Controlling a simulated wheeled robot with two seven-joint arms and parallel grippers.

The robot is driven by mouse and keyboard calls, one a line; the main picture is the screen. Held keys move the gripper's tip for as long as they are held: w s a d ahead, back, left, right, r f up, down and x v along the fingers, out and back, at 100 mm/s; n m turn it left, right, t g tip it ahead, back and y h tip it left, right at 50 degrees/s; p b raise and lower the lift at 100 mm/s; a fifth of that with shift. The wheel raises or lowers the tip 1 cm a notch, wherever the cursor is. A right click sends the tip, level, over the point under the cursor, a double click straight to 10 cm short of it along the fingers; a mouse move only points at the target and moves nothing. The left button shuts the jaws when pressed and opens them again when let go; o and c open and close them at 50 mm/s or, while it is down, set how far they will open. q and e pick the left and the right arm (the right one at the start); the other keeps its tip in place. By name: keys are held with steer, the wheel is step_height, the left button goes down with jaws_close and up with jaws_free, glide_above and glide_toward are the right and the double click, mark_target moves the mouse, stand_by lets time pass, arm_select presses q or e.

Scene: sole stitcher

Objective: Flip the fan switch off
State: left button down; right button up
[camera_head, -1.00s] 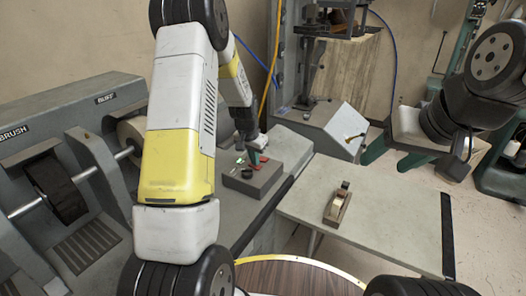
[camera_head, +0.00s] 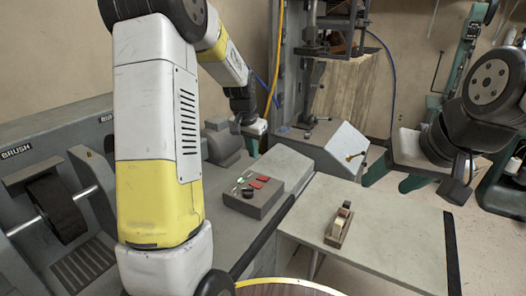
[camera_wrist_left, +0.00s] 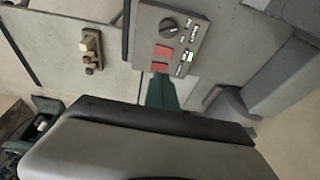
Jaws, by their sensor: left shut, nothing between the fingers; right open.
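A grey control box (camera_head: 242,205) on the machine's bench carries two red switches (camera_head: 259,182), a black knob (camera_head: 247,194) and a small green light. In the left wrist view the box (camera_wrist_left: 147,42) shows the red switches (camera_wrist_left: 164,51), the knob (camera_wrist_left: 168,27) and a lit green spot (camera_wrist_left: 186,87). I cannot read which switch is the fan's. My left gripper (camera_head: 254,148) is shut and empty, above the box and apart from it; its teal fingertips (camera_wrist_left: 161,82) appear just below the lower red switch in the wrist view. My right gripper (camera_head: 393,179) is open and empty, at the right.
The brush machine (camera_head: 60,215) is at the left, partly hidden by my left arm. A sloped grey housing (camera_head: 345,145) stands behind the box. The table is otherwise clear.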

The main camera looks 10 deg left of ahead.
mark_target(253, 183)
arm_select(q)
steer(key=shift+a, duration=0.1)
steer(key=shift+w+a, duration=0.15)
steer(key=shift+a, duration=0.45)
steer(key=x, duration=1.2)
steer(key=shift+s+a+f, duration=0.2)
steer(key=shift+s+f, duration=0.1)
steer(key=shift+f, duration=0.15)
steer(key=shift+a+f, duration=0.1)
steer(key=shift+f, duration=0.45)
steer(key=shift+f, duration=0.2)
